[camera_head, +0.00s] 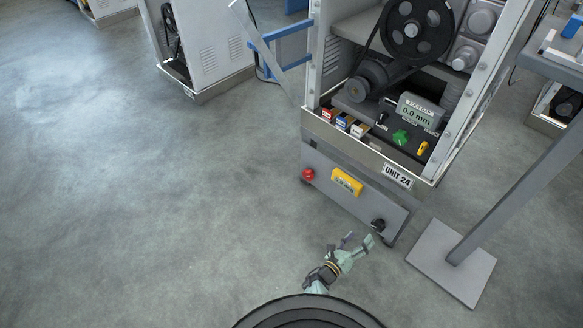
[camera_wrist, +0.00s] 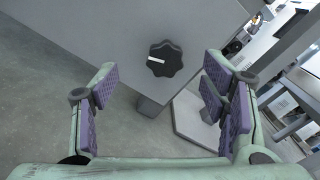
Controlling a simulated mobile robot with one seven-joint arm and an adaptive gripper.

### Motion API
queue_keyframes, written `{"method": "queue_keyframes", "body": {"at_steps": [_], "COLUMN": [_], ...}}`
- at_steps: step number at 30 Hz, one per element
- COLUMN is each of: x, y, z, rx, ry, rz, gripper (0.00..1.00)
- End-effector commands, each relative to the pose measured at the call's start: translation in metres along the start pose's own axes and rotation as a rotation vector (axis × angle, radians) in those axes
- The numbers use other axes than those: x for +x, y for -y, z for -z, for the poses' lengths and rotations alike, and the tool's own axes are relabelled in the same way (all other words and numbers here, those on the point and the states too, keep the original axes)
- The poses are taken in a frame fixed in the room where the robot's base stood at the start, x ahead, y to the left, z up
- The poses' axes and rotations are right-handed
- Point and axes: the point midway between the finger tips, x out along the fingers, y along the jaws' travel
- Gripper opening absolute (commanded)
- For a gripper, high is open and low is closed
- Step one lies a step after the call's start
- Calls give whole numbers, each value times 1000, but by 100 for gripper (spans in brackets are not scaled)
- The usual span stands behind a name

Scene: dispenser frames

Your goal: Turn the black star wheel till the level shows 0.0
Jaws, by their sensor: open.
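The black star wheel (camera_wrist: 165,59) with a white pointer mark sits on the grey lower front panel of the unit. It is also in the head view at the panel's right end (camera_head: 378,225). A yellow-framed display (camera_head: 346,182) is on the same panel; its digits are too small to read. My gripper (camera_head: 357,240) is open and empty, just in front of the panel near the wheel. In the wrist view the wheel lies ahead, between and beyond the purple-padded fingers (camera_wrist: 158,82), apart from them.
A red button (camera_head: 308,174) is at the panel's left end. Above are a grey display reading 0.0 mm (camera_head: 415,113), a green star knob (camera_head: 400,137) and a yellow handle (camera_head: 423,148). A stand's base plate (camera_head: 440,262) lies to the right. Floor at left is clear.

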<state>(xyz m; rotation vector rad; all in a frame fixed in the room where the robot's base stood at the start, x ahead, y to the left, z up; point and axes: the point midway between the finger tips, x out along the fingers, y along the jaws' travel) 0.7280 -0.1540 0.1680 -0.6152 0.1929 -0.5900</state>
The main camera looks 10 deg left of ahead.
Motion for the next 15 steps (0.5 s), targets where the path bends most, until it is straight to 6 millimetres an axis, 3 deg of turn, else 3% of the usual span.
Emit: {"method": "queue_keyframes", "body": {"at_steps": [15], "x": [23], "y": [-51], "z": [-89], "rx": [387], "ry": [-38], "rz": [-31], "gripper": [67]}}
